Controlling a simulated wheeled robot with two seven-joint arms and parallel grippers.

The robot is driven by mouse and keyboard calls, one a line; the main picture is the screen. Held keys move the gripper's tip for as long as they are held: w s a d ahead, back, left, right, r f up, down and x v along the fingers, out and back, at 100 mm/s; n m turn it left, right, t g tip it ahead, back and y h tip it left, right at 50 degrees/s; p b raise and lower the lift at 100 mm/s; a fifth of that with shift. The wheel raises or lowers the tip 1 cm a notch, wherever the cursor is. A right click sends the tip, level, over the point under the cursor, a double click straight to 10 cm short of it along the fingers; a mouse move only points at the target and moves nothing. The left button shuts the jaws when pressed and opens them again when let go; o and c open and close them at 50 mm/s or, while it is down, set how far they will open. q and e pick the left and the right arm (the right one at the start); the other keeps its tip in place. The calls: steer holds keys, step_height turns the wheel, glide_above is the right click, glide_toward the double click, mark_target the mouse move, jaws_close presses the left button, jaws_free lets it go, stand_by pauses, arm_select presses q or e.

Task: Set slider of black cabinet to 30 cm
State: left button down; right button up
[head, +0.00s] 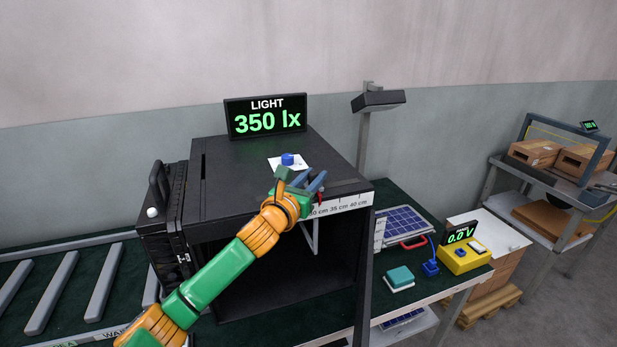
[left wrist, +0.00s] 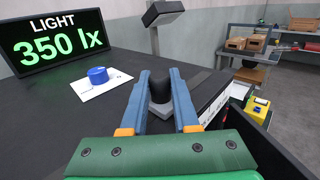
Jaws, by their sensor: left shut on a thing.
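The black cabinet (head: 250,150) stands on the bench with its front open. Its white scale strip (head: 345,204) runs along the top front edge, with 35 cm and 40 cm legible; the 30 cm mark is partly covered by my gripper. A small red pointer (head: 319,197) shows just right of my left gripper (head: 307,181). In the left wrist view, my left gripper (left wrist: 160,100) is shut on a dark slider knob (left wrist: 161,87) with a grey base, on the cabinet top. My right gripper is not in view.
A display (head: 265,117) reading LIGHT 350 lx and a blue knob (head: 287,159) on a white plate are on the cabinet top. A lamp post (head: 364,140) stands behind. A solar panel (head: 405,221) and a yellow meter (head: 463,258) reading 0.0 V sit right.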

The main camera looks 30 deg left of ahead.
mark_target(310, 181)
arm_select(q)
steer(key=c, duration=0.7)
jaws_free()
steer(key=shift+a, duration=0.1)
steer(key=shift+o, duration=0.2)
steer(key=s+b, duration=0.1)
steer(key=s, duration=0.2)
steer(key=s+b, duration=0.1)
steer(key=s, duration=0.2)
steer(key=shift+s+d+f, duration=0.15)
steer(key=shift+d+f, duration=0.05)
steer(key=shift+s+d+r, duration=0.1)
steer(key=shift+s+r, duration=0.1)
steer(key=shift+s, duration=0.2)
